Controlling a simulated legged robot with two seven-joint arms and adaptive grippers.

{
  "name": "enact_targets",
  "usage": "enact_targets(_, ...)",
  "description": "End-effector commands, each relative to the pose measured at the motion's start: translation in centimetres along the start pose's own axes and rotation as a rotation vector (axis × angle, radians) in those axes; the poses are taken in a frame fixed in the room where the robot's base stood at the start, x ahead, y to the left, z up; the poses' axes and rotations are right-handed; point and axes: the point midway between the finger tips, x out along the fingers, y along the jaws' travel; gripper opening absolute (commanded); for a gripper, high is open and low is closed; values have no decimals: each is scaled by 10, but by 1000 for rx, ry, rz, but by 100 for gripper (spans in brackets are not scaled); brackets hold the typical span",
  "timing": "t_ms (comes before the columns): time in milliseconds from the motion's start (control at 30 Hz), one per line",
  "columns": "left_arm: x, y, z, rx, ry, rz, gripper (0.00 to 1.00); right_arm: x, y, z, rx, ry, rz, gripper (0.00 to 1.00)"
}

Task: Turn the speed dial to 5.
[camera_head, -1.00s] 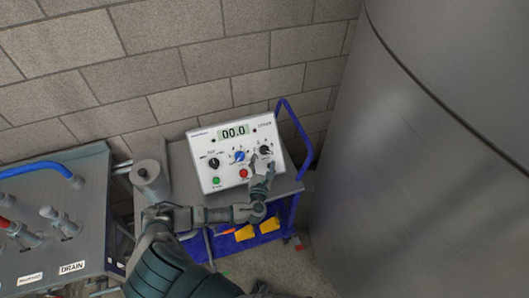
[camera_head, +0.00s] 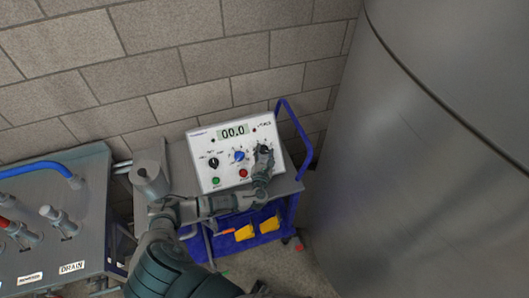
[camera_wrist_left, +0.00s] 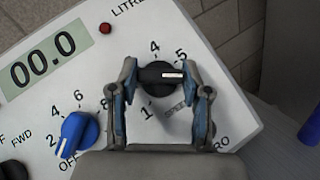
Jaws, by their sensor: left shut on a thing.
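The speed dial (camera_wrist_left: 160,74) is a black knob with a white pointer mark, on the right of the white control box (camera_head: 207,141). My left gripper (camera_head: 262,155) is over it in the head view. In the left wrist view, the left gripper's two fingers (camera_wrist_left: 160,76) are shut on the dial, one on each side. The white mark points right, towards the right finger, below the printed 5. The numbers 1, 4 and 5 show around the dial; others are hidden by the fingers. My right gripper is in neither view.
The display (camera_head: 234,131) reads 00.0. A blue knob (camera_wrist_left: 76,134), a black knob (camera_head: 213,163), a green button (camera_head: 215,181) and a red button (camera_head: 243,173) sit close by. The box stands on a cart with a blue handle (camera_head: 305,150). A large steel tank (camera_head: 430,170) stands right.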

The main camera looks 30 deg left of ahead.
Motion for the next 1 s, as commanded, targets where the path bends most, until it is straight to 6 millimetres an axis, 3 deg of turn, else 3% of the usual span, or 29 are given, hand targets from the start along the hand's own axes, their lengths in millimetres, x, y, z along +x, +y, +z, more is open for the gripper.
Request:
enact_targets(367, 0, -2, -1, -63, 2, 68, 13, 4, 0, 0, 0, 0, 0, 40)
enact_targets(1000, 0, -7, 0, -421, 2, 458, 13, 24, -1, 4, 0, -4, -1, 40)
